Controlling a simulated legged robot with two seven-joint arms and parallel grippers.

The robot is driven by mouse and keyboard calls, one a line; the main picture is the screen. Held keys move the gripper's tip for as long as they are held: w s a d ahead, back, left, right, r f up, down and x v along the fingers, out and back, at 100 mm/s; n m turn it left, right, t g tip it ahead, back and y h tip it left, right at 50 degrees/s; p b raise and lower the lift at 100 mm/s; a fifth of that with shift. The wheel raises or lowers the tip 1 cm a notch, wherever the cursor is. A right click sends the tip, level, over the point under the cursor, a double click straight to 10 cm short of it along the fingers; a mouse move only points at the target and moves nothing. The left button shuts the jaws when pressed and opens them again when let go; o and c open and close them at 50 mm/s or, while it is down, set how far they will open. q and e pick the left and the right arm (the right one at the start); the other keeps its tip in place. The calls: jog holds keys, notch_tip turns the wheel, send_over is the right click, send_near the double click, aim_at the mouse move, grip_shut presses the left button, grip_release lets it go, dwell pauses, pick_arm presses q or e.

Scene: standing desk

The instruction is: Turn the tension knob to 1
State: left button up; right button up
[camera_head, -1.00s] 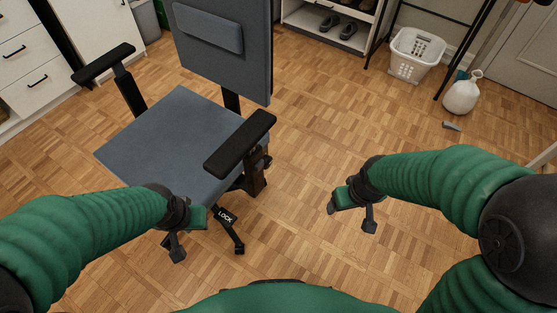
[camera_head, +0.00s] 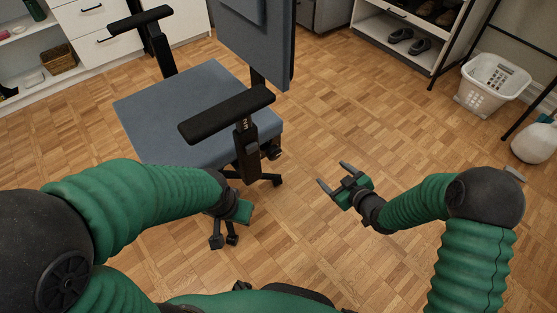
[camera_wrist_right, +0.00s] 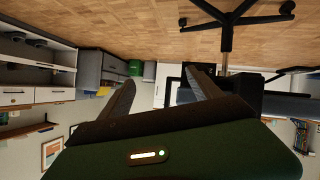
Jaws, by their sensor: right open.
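The blue-grey office chair (camera_head: 190,105) stands left of centre in the head view, with black armrests. A small dark part with pale marks (camera_head: 272,152) sits under the seat's right edge, below the near armrest. It looks like the tension knob, but its number is too small to read. My right gripper (camera_head: 334,175) is open and empty, to the right of this part and apart from it. The right wrist view looks upside down, with both fingers spread (camera_wrist_right: 163,95) and the chair's base (camera_wrist_right: 226,35) beyond. My left gripper (camera_head: 224,239) is in front of the chair; its opening is unclear.
A white laundry basket (camera_head: 492,84) and a white jug (camera_head: 533,143) stand at the right. A shoe rack (camera_head: 410,35) is at the back, and white drawers (camera_head: 100,25) at the back left. The parquet floor right of the chair is clear.

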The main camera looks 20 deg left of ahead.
aim_at(277, 157)
jog(key=s+a+f+n+y+b, duration=0.2)
jog(key=a+f+n+y+b, duration=0.15)
jog(key=a+f+y, duration=0.35)
jog(key=shift+t, duration=0.4)
jog(key=b+x, duration=0.3)
jog(key=x, duration=0.2)
jog(key=b+x, duration=0.3)
jog(key=x, duration=0.3)
jog(key=s+b+x, duration=0.1)
jog(key=b+x, duration=0.2)
jog(key=x, duration=0.2)
jog(key=shift+w+a+r, duration=0.3)
jog(key=shift+a, duration=0.3)
jog(key=shift+w+a+r, duration=0.2)
jog(key=shift+w+a, duration=0.15)
jog(key=c, duration=1.4)
pick_arm(q)
jog(key=s+x, duration=0.3)
jog(key=x, duration=1.1)
jog(key=shift+a+f, duration=0.2)
jog(key=shift+f, duration=0.2)
pick_arm(e)
jog(key=shift+o, duration=0.2)
pick_arm(q)
jog(key=shift+r, duration=0.2)
pick_arm(e)
jog(key=shift+m, duration=0.45)
